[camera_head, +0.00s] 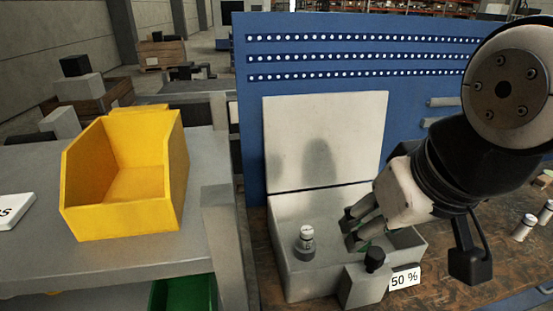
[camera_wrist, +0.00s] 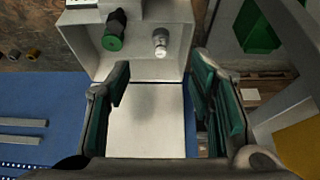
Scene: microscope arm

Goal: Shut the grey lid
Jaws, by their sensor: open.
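The grey lid (camera_head: 325,138) stands open and upright at the back of a grey box (camera_head: 305,280), in front of a blue panel. In the wrist view the lid (camera_wrist: 146,125) shows as a pale panel between my fingers, below the box (camera_wrist: 92,50). My gripper (camera_head: 350,230) is open, with its fingers over the right part of the box in the head view. The wrist view shows nothing between the green-padded fingers (camera_wrist: 158,72). A small white-capped bottle (camera_head: 305,243) stands inside the box, left of my gripper. My fingers hide part of the box interior.
A dark knob (camera_head: 375,260) and a "50 %" label (camera_head: 404,279) are at the box's front right. A yellow bin (camera_head: 125,185) stands on the grey table at left. Small cylinders (camera_head: 524,227) stand on the bench at right. The blue panel (camera_head: 410,75) rises behind.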

